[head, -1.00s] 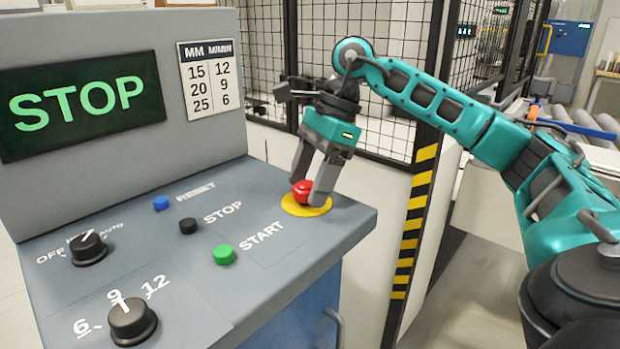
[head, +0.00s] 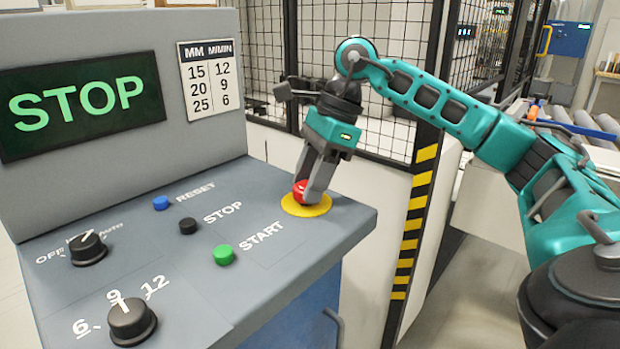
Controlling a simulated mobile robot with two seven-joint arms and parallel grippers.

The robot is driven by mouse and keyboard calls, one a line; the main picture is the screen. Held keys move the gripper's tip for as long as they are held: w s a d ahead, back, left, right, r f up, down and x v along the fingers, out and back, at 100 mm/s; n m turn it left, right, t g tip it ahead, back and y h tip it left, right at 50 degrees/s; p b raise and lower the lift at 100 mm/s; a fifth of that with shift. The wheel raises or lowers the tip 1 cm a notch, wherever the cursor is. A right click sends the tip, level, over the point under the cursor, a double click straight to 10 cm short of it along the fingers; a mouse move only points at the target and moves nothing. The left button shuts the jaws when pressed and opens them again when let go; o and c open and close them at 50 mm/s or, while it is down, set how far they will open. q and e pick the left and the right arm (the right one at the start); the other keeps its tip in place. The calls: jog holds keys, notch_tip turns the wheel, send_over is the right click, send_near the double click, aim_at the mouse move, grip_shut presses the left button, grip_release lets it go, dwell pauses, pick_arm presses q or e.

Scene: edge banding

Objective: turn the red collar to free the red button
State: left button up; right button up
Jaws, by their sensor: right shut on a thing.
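The red button with its red collar (head: 300,191) stands on a yellow disc (head: 310,210) at the right end of the sloped grey control panel. My right gripper (head: 308,190) reaches down onto it from above, shut on the red collar. The fingers cover part of the red top, so collar and button cannot be told apart clearly. My left gripper is not in view.
The panel (head: 280,275) also carries a blue reset button (head: 161,203), a black stop button (head: 188,226), a green start button (head: 223,254) and two black knobs. A display (head: 85,103) reads STOP. A mesh fence (head: 385,120) stands behind my right arm.

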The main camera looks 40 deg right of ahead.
jog(key=shift+m+t+h, duration=0.3)
jog(key=shift+m, duration=0.8)
jog(key=shift+s+a+m+t+h, duration=0.1)
jog(key=shift+m+t+h, duration=0.35)
jog(key=shift+m, duration=1.15)
jog(key=o, duration=1)
jog(key=shift+o, duration=0.2)
